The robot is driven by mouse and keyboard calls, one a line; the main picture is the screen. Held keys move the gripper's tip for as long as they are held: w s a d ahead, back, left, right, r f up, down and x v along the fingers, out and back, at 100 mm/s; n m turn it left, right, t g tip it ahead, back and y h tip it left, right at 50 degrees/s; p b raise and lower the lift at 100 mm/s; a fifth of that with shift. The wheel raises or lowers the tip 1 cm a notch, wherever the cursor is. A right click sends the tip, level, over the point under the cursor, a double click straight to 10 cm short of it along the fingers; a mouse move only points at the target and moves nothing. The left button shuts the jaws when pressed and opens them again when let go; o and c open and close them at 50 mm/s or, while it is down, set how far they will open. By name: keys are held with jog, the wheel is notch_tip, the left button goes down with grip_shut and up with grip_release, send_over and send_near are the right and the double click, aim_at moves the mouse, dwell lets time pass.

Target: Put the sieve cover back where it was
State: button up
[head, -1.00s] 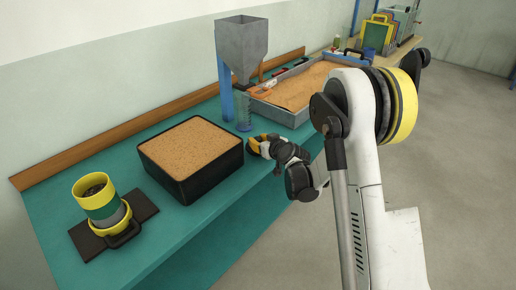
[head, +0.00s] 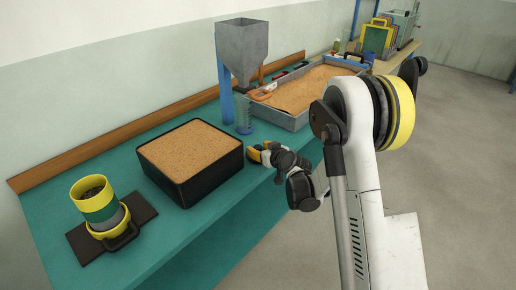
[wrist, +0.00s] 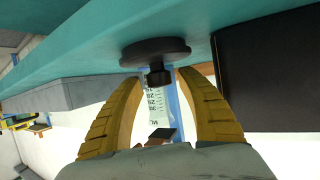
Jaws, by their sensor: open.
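A dark round cover with a small knob (wrist: 155,50), which looks like the sieve cover, lies on the teal bench in the upside-down wrist view. Its knob points up from the bench, between and just beyond my fingertips. My gripper (wrist: 160,82) is open, with a yellow finger on either side of the knob and nothing clamped. In the head view my gripper (head: 262,151) is low at the bench's front edge, right of the sand box; I cannot make out the cover there. The yellow, green and grey sieve stack (head: 99,211) stands at the left, its top open with dark grains inside.
A black box of sand (head: 205,183) stands between sieve and gripper; its dark side (wrist: 270,75) is close at right in the wrist view. A graduated cylinder (head: 244,116) and a grey hopper (head: 243,48) are behind the gripper. A metal sand tray (head: 282,117) is further right.

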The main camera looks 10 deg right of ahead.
jog(key=s+a+r+g+p, duration=0.1)
jog(key=s+r+g+p, duration=0.1)
jog(key=s+r, duration=0.75)
jog(key=s+a+r+g+p, duration=0.1)
jog(key=s+r, duration=0.6)
jog(key=s, duration=0.6)
jog(key=s+d+r+m+g+h, duration=0.1)
jog(key=s+d+m+g+h, duration=0.1)
jog(key=s, duration=1.6)
jog(key=shift+s+m+g+h, duration=0.3)
jog(key=shift+s+g+h, duration=0.1)
jog(key=shift+g+h, duration=0.15)
